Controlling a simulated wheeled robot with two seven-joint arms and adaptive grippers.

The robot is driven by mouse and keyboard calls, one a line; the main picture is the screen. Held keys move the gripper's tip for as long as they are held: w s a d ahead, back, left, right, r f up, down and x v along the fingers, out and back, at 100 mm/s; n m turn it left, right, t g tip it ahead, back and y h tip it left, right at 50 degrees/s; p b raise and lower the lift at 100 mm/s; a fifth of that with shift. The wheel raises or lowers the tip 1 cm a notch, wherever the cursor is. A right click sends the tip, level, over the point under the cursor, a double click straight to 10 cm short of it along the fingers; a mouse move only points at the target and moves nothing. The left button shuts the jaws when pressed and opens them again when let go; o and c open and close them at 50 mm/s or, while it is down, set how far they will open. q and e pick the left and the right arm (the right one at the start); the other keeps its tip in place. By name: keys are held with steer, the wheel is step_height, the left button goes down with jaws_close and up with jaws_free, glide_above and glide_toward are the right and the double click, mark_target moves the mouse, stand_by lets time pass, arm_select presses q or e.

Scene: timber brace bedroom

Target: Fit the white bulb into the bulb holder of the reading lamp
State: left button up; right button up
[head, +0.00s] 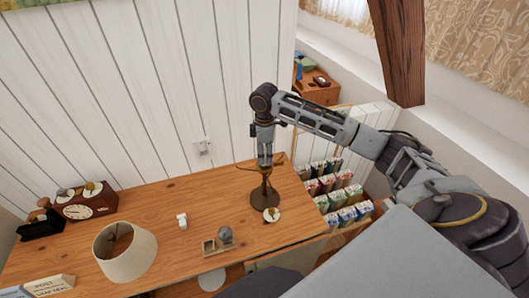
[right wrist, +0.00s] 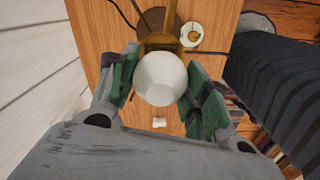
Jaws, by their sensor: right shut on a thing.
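My right gripper (head: 264,160) is upright over the reading lamp (head: 265,196), which has a dark brown round base near the desk's right end. In the right wrist view, the white bulb (right wrist: 160,79) sits between the green-padded fingers of the gripper (right wrist: 162,88), which is shut on it. The lamp's brass-coloured bulb holder (right wrist: 161,43) shows just beyond the bulb. The bulb overlaps the holder there, and I cannot tell whether it is seated in it. In the head view the bulb is hidden by the fingers. My left gripper is not in view.
A cream lampshade (head: 125,252) stands front left on the wooden desk. A small wooden tray with a grey ball (head: 225,236), a small white object (head: 182,221) and a round white dish (head: 271,214) lie nearby. A clock (head: 85,204) stands by the panelled wall.

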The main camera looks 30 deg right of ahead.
steer(key=shift+f, duration=0.15)
steer(key=o, duration=1)
step_height(320, 180, up, 11)
steer(key=shift+f+b, duration=0.15)
steer(key=shift+b, duration=0.8)
steer(key=shift+r, duration=0.85)
steer(key=shift+s+f, duration=0.1)
